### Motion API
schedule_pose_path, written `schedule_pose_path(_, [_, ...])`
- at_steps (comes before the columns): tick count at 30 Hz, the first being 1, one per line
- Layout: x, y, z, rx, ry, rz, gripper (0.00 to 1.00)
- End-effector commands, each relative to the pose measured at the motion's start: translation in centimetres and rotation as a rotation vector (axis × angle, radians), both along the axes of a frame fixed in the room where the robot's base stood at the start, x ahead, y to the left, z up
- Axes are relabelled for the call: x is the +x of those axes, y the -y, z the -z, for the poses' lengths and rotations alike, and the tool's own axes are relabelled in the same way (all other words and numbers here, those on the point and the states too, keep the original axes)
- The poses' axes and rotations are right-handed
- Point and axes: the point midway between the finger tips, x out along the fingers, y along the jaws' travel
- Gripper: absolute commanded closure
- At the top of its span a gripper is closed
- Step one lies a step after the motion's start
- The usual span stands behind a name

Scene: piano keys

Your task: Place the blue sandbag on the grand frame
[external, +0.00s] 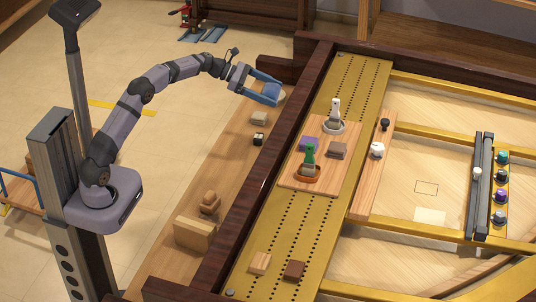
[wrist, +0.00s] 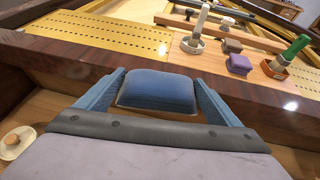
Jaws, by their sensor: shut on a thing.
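The blue sandbag (wrist: 157,91) is a small padded cushion held between the two blue fingers of my gripper (wrist: 155,97) in the wrist view. In the external view my gripper (external: 266,92) is shut on the sandbag (external: 271,90), over the wooden ledge just outside the dark rim. The grand frame (external: 348,85) is a gold plate with rows of dark holes, inside the rim to the right of my gripper. It also shows beyond the sandbag in the wrist view (wrist: 110,32). The sandbag is apart from the frame.
The dark wooden rim (external: 262,165) stands between my gripper and the frame. A wooden board (external: 293,172) on the frame bears a white-handled tool, a green-handled tool, a purple block (external: 309,143) and a grey-brown block (external: 337,150). The frame's far end is bare. Small blocks lie on the ledge.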

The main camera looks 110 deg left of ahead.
Motion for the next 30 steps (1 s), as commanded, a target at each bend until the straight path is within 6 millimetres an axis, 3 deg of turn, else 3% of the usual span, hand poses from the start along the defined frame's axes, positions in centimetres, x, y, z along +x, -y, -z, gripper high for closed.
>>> schedule_pose_path(1, [1.2, 0.4, -2.4, 0.007, 0.007, 0.003, 0.47])
schedule_pose_path(3, [2.8, 1.3, -4.3, 0.006, 0.01, 0.012, 0.47])
schedule_pose_path(7, [6.1, 4.2, -7.1, 0.004, 0.013, 0.066, 0.47])
schedule_pose_path(11, [9.6, 8.7, -9.0, 0.001, 0.015, 0.16, 0.47])
schedule_pose_path(24, [19.2, 27.4, -13.1, -0.003, 0.017, 0.457, 0.47])
schedule_pose_path(30, [22.6, 36.4, -12.3, -0.009, 0.021, 0.443, 0.47])
